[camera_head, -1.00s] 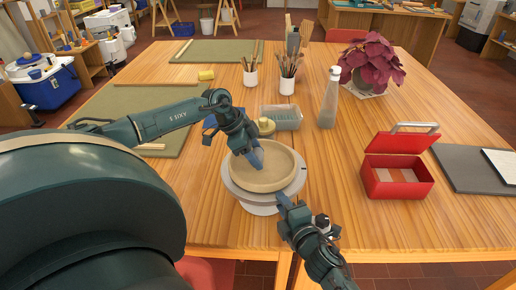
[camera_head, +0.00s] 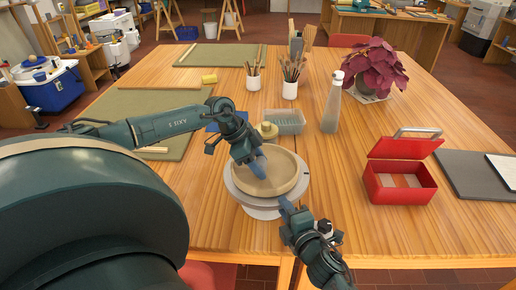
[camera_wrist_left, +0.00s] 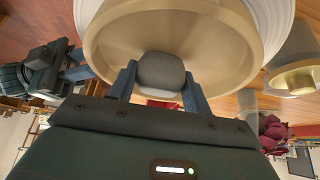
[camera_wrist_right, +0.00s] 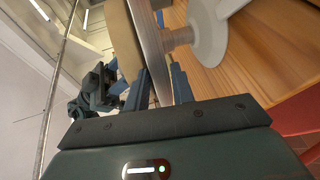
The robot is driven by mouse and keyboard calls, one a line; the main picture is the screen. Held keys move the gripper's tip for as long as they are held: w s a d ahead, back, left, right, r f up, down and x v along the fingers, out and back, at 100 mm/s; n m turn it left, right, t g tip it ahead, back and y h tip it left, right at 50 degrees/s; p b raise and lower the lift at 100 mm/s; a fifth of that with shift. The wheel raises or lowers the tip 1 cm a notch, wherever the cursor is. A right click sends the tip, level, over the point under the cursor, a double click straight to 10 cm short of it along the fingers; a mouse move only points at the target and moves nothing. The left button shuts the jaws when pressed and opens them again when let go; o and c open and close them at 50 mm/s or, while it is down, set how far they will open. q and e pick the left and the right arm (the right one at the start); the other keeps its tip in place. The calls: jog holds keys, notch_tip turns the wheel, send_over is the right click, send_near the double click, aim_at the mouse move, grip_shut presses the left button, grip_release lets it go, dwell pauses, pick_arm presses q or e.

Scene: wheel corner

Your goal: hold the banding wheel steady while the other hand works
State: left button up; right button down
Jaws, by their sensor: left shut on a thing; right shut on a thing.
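The banding wheel (camera_head: 234,187) is a pale grey disc on a foot near the table's front edge. A wide tan clay bowl (camera_head: 295,182) sits on it. My left gripper (camera_head: 257,166) reaches into the bowl from the upper left. In the left wrist view it is shut on a grey rounded tool (camera_wrist_left: 160,72), which is against or close to the bowl's inside. My right gripper (camera_head: 285,206) is at the wheel's front right edge. In the right wrist view its fingers are on both sides of the wheel's rim (camera_wrist_right: 150,40), shut on it.
Behind the wheel are a lidded tan jar (camera_head: 267,130), a clear tub (camera_head: 287,121), a grey bottle (camera_head: 331,105) and brush cups (camera_head: 290,90). An open red box (camera_head: 400,185) stands to the right. A green mat (camera_head: 165,103) lies at left. Bare table separates wheel and red box.

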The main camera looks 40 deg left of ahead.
aim_at(276, 169)
pick_arm(q)
jog(key=shift+d+f, duration=0.15)
jog(key=shift+d, duration=0.3)
jog(key=shift+d, duration=0.1)
jog(key=shift+w+d+r, duration=0.2)
jog(key=shift+w+d, duration=0.2)
jog(key=shift+w, duration=0.05)
jog(key=shift+w, duration=0.25)
jog(key=shift+w+f, duration=0.1)
jog(key=shift+w, duration=0.35)
jog(key=shift+a, duration=0.1)
jog(key=shift+w+a+f, duration=0.1)
jog(key=shift+w+a, duration=0.2)
jog(key=shift+w, duration=0.05)
jog(key=shift+w+a, duration=0.1)
